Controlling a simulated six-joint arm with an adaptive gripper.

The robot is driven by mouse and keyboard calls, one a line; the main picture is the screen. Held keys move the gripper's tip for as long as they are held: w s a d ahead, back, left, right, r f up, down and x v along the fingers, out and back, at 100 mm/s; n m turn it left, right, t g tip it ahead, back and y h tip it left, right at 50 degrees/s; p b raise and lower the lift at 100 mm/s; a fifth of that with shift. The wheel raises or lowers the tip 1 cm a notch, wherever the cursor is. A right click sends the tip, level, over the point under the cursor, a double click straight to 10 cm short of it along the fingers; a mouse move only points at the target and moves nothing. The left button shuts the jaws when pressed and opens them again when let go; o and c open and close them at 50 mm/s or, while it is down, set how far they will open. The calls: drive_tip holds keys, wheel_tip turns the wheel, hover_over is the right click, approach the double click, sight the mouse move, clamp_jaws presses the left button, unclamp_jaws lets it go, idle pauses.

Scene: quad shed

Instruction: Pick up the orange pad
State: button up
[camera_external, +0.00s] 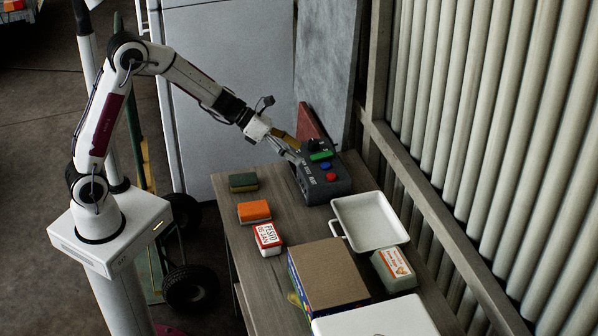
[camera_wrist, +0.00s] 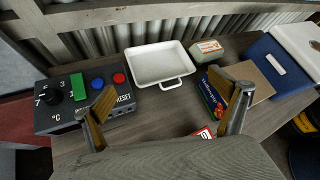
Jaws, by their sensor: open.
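The orange pad (camera_external: 254,211) lies flat on the wooden table (camera_external: 243,272) near its left edge in the external view. It sits between a dark green and yellow sponge and a red and white box. I cannot make out the pad in the wrist view. My gripper (camera_external: 293,150) is above the far end of the table, beside the control box, up and to the right of the pad. In the wrist view my gripper (camera_wrist: 168,100) has its fingers wide apart with nothing between them.
A grey control box (camera_external: 340,186) with buttons stands by my gripper. A green and yellow sponge (camera_external: 243,182) and a red and white box (camera_external: 268,239) flank the pad. A white tray (camera_external: 398,236), a brown-topped box (camera_external: 327,275) and a small carton (camera_external: 393,270) stand to the right.

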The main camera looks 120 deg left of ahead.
drive_tip(key=s+a+f+m+h, duration=0.1)
drive_tip(key=s+f+m+h, duration=0.3)
drive_tip(key=s+f+m, duration=0.55)
drive_tip(key=m+t+h, duration=0.2)
drive_tip(key=m+h, duration=0.1)
drive_tip(key=h, duration=0.1)
approach(253, 204)
drive_tip(key=w, duration=0.2)
drive_tip(key=shift+w+a+f, duration=0.25)
drive_tip(key=shift+w, duration=0.1)
drive_tip(key=shift+s+d+f+m+h, duration=0.1)
drive_tip(key=shift+s+d+m+h, duration=0.15)
drive_tip(key=shift+s+h, duration=0.15)
drive_tip(key=shift+w, duration=0.15)
drive_tip(key=shift+w+d+f+g, duration=0.15)
drive_tip(key=shift+w+d+f, duration=0.1)
drive_tip(key=shift+w, duration=0.3)
drive_tip(key=shift+w+d+f+g, duration=0.15)
drive_tip(key=shift+w+d+f, duration=0.1)
drive_tip(key=shift+w, duration=0.25)
drive_tip(key=shift+x, duration=2.55)
drive_tip(key=shift+d, duration=0.15)
